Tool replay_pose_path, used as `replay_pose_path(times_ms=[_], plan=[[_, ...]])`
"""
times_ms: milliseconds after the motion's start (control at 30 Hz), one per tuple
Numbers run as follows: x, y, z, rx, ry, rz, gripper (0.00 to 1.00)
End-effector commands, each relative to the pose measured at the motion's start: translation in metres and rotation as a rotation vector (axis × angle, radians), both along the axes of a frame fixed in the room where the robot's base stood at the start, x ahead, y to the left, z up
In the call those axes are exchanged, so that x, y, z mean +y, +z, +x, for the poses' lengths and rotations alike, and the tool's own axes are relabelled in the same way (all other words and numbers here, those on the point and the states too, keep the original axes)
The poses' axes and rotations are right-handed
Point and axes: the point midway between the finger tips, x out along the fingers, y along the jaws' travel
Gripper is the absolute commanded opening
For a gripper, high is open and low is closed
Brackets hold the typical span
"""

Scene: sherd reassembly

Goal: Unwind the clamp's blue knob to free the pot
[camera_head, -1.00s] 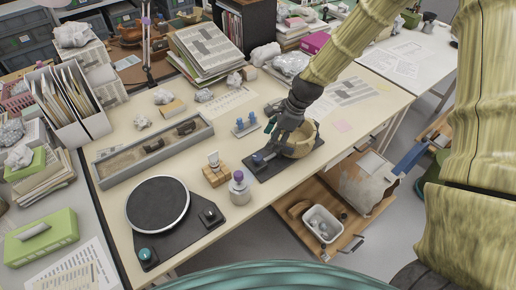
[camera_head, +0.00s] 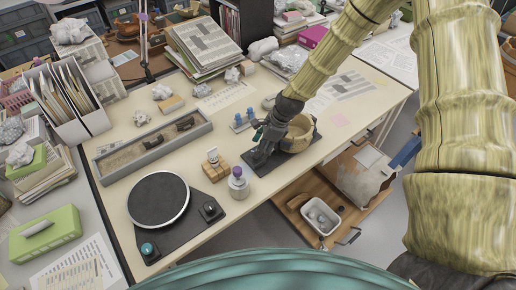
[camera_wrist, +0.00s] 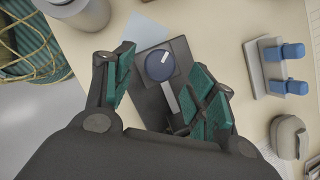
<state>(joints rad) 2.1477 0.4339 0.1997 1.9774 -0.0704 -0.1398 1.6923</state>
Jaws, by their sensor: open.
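The clamp's blue knob (camera_wrist: 160,65) shows in the wrist view as a round dark-blue disc with a white mark, on a grey screw bar above the dark base plate (camera_wrist: 181,46). My gripper (camera_wrist: 163,84) is open, with teal-padded fingers to the left and right of the knob, apparently not touching it. In the head view my gripper (camera_head: 259,158) hangs over the left end of the plate and hides the knob.
A stand with blue pegs (camera_head: 242,122) is behind the clamp, and also shows in the wrist view (camera_wrist: 277,68). A wooden block (camera_head: 215,168) and a purple-topped bottle (camera_head: 238,183) stand to the left. A turntable (camera_head: 158,200) is farther left. An open drawer (camera_head: 311,208) juts out below.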

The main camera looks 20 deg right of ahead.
Motion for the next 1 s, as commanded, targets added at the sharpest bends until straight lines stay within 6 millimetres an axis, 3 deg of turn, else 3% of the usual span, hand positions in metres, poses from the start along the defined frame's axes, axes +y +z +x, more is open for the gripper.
replay_pose_path(times_ms=[300, 667, 933, 1000], plan=[[0.008, -0.019, 0.003, 0.0, 0.001, 0.0, 0.56], [0.009, -0.021, 0.003, 0.0, 0.0, 0.0, 0.56], [0.009, -0.021, 0.003, 0.0, 0.0, 0.0, 0.11], [0.009, -0.021, 0.003, 0.0, 0.0, 0.0, 0.11]])
